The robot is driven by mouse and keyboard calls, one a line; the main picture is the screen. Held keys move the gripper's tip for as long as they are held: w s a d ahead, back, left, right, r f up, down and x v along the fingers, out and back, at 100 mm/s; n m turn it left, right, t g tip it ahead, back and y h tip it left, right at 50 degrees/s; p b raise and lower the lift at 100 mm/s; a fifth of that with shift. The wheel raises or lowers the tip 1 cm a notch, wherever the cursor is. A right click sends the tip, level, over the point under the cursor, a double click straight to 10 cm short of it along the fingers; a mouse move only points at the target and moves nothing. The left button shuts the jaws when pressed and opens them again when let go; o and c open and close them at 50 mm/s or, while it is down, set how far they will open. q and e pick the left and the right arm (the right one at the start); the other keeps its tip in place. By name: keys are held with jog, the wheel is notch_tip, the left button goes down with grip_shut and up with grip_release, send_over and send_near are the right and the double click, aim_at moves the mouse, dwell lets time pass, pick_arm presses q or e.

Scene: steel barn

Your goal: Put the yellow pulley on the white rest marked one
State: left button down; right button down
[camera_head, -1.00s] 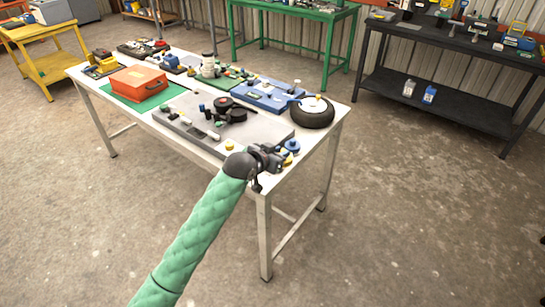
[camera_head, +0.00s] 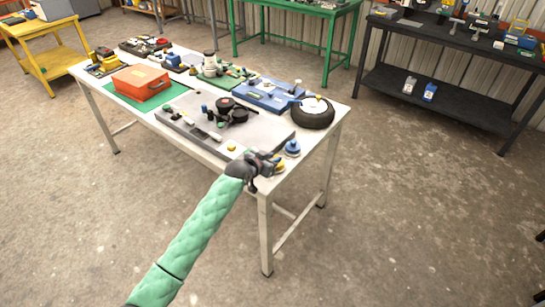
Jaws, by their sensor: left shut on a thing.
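My left gripper (camera_head: 265,164) is over the near right corner of the white worktable (camera_head: 318,148), shut on a yellow piece that looks like the yellow pulley (camera_head: 280,167). The jaws partly hide the pulley. A blue round piece (camera_head: 292,148) stands on the table just beyond it. A small yellow piece (camera_head: 231,147) sits on the grey plate (camera_head: 265,130), left of the gripper. I cannot make out a white rest marked one. My right gripper is not in view.
Dark round parts (camera_head: 233,112) sit on the grey plate. A blue tray (camera_head: 265,95), an orange box (camera_head: 141,83) and other parts fill the back and left.

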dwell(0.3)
pick_arm(q)
jog(key=c, duration=1.3)
grip_release()
jog(key=shift+f, duration=0.15)
jog(key=shift+o, duration=0.2)
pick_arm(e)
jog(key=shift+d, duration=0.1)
